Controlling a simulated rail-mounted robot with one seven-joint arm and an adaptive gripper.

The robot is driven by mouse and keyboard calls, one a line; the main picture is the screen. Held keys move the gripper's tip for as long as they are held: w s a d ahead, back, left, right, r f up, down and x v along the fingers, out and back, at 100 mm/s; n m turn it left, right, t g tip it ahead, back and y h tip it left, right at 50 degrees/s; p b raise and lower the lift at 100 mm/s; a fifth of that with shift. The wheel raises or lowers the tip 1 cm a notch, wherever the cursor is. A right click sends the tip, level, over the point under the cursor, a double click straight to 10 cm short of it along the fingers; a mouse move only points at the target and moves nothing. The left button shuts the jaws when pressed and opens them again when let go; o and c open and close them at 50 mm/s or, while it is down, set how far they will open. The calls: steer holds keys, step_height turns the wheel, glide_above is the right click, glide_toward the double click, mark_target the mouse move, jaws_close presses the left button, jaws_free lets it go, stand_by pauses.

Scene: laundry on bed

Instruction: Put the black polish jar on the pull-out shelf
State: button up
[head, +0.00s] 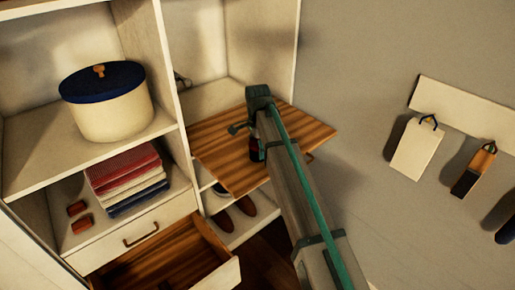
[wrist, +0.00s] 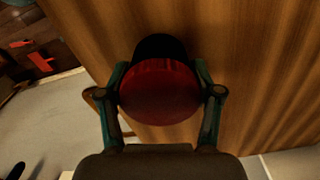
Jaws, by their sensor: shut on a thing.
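My gripper (wrist: 160,75) is shut on a round jar (wrist: 160,95) with a dark red face towards the wrist camera. A black shape adjoins its far side; I cannot tell whether this is the jar's body or its shadow. One finger is on each side of the jar. The pull-out shelf (head: 215,150) is a striped brown wooden board, extended from the white closet. Its bare wood (wrist: 250,60) fills much of the wrist view behind the jar. In the head view my arm hides most of the gripper and jar. I cannot tell whether the jar touches the board.
A cream pot with a blue lid (head: 110,110) and folded cloths (head: 125,175) stand in the left compartments. An open drawer (head: 170,265) sits below. Brown shoes (head: 222,220) lie under the board. Tags and brushes hang on the right wall. The visible board top is clear.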

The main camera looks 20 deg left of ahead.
steer(key=shift+f, duration=0.1)
steer(key=o, duration=1.3)
steer(key=shift+c, duration=0.2)
step_height(320, 180, up, 12)
steer(key=b, duration=0.2)
steer(key=shift+b, duration=0.4)
